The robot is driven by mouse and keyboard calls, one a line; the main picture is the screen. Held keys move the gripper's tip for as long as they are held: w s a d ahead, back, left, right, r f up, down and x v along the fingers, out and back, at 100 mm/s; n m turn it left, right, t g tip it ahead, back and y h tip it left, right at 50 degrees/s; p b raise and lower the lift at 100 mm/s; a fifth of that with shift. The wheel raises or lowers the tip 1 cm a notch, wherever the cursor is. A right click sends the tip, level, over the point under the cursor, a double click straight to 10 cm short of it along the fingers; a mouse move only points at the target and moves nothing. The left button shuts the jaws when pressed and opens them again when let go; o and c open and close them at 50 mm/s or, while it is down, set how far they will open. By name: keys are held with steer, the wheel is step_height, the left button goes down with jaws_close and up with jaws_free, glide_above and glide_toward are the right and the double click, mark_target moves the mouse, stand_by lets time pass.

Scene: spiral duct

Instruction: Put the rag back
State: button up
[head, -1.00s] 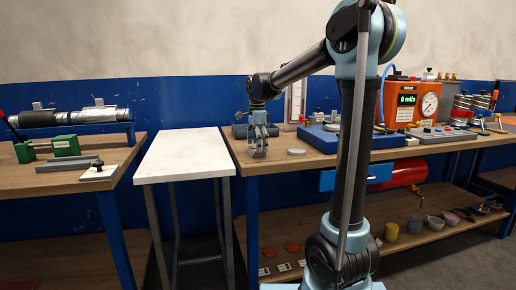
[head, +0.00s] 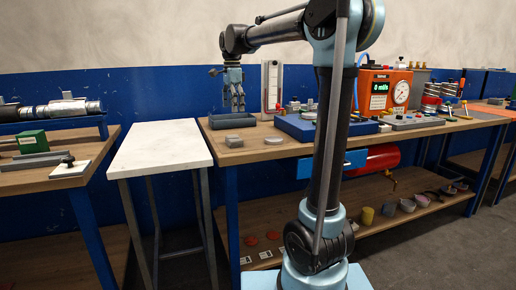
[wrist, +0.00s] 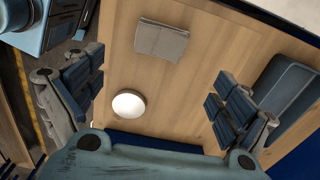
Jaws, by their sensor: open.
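The rag looks like a small grey folded cloth (head: 233,141) lying flat on the wooden bench top near its left front corner. It also shows in the wrist view (wrist: 162,40), with nothing holding it. My gripper (head: 236,108) is raised above the bench, pointing down, apart from the rag. In the wrist view my gripper (wrist: 155,86) has its fingers spread wide, with only bench top between them and a pale round disc below.
A grey tray (head: 232,121) stands behind the rag. The pale disc (head: 274,140) lies to the rag's right. A blue case (head: 296,127) and an orange gauge unit (head: 384,91) stand farther right. A bare white table (head: 159,143) is at the left.

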steer(key=s+d+f+n+t, duration=0.1)
steer(key=s+d+f+n, duration=0.75)
steer(key=s+d, duration=0.6)
steer(key=s+d+f+n, duration=0.3)
steer(key=s+f, duration=0.5)
steer(key=f, duration=0.3)
steer(key=s+d+f+n+t, duration=0.1)
steer(key=s+d+f+n, duration=0.2)
steer(key=s+f, duration=0.6)
steer(key=shift+d+f, duration=0.6)
steer(key=shift+f, duration=0.25)
steer(key=shift+s, duration=0.1)
